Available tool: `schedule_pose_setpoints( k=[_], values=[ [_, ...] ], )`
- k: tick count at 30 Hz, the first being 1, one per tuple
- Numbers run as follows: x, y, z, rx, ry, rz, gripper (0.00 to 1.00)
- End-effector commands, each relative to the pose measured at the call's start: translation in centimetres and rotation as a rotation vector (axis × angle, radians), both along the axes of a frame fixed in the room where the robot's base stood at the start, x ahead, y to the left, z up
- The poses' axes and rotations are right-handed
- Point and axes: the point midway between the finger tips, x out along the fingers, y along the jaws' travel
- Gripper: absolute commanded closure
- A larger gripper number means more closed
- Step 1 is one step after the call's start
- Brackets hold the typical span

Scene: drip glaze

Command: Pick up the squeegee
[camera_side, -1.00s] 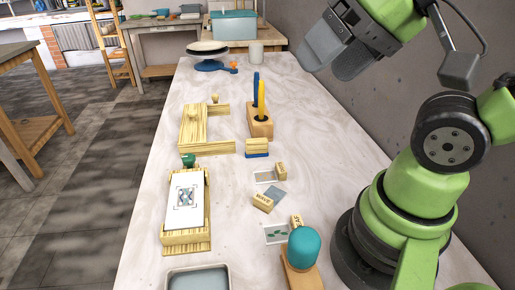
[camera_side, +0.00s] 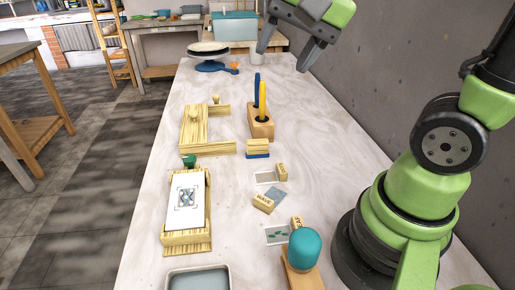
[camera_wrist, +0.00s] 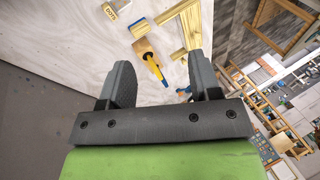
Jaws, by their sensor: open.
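The squeegee (camera_side: 258,147), a short pale wooden block with a blue lower edge, rests on the marbled table between the pen holder and the stamps. It also shows at the top of the wrist view (camera_wrist: 141,26), beyond the fingers. My gripper (camera_side: 285,57) is high above the far right part of the table, well apart from the squeegee. In the wrist view my gripper (camera_wrist: 160,68) has its two grey fingers spread, with nothing between them.
A wooden holder (camera_side: 260,128) with a blue and a yellow tool stands just behind the squeegee. A wooden frame (camera_side: 192,130) lies to its left. Stamps (camera_side: 263,203) and small cards lie in front. A turntable (camera_side: 209,65) stands at the back. The wall borders the right.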

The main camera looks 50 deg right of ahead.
Motion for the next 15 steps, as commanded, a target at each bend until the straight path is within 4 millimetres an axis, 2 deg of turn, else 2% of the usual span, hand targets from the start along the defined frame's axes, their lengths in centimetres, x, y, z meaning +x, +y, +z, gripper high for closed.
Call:
schedule_pose_setpoints(
  k=[1,3,5,9,15],
  values=[
    [1.7,-0.8,-0.9,0.032,0.051,-0.100,0.43],
    [3.8,-1.8,-2.2,0.076,0.109,-0.251,0.43],
    [5.5,-2.8,-3.6,0.110,0.156,-0.383,0.43],
    [9.0,-5.2,-7.8,0.175,0.259,-0.696,0.43],
    [11.8,-8.5,-14.9,0.229,0.370,-1.108,0.43]
  ],
)
